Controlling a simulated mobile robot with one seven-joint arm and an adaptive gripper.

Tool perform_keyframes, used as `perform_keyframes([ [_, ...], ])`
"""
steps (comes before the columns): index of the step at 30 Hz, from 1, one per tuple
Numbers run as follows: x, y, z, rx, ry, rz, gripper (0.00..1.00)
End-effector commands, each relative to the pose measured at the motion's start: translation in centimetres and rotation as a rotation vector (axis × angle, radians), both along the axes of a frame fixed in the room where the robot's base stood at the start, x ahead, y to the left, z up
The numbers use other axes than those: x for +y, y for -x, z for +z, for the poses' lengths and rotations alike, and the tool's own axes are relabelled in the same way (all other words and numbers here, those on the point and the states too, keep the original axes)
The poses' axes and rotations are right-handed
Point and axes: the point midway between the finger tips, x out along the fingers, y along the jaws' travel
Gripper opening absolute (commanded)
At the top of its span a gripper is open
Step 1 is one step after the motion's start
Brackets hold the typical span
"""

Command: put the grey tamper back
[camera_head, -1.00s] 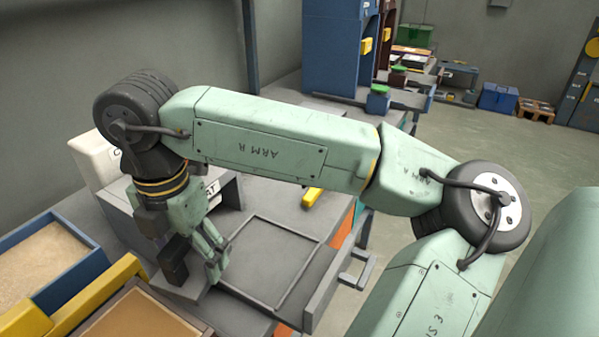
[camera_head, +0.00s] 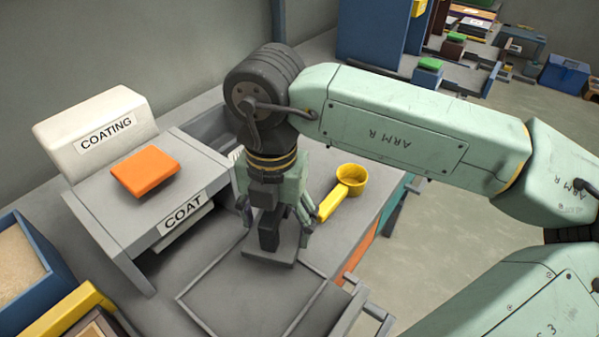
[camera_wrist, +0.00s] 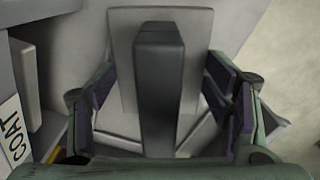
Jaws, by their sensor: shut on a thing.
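The grey tamper (camera_head: 270,248) has a flat square plate and a dark upright block handle. My gripper (camera_head: 272,215) points down and is shut on the tamper's handle. In the wrist view the handle (camera_wrist: 160,85) stands between the two fingers of my gripper (camera_wrist: 160,110), with the plate (camera_wrist: 125,45) beyond it. The plate is roughly level, by the far edge of a grey framed tray (camera_head: 222,312). I cannot tell whether it touches the surface below.
A yellow scoop (camera_head: 345,188) lies close to the right of my gripper. The white coating machine (camera_head: 95,130), with an orange block (camera_head: 145,171) and a COAT label, stands to the left. A blue sand bin (camera_head: 40,245) is at the far left.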

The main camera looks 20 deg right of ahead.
Motion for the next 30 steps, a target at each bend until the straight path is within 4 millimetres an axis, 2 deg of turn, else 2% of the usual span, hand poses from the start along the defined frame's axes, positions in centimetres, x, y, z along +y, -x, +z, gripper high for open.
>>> perform_keyframes([
  [5, -0.5, -2.1, -0.1, 0.000, -0.004, 0.007, 0.45],
  [15, -3.2, -10.5, -0.8, 0.001, -0.003, 0.005, 0.45],
  [18, -3.9, -12.5, -1.0, 0.000, -0.004, 0.005, 0.45],
  [21, -4.3, -13.7, -1.2, 0.000, -0.002, 0.005, 0.45],
  [28, -4.8, -15.2, -1.4, 0.000, -0.002, 0.005, 0.45],
  [30, -4.8, -15.2, -2.8, 0.001, -0.002, 0.006, 0.45],
])
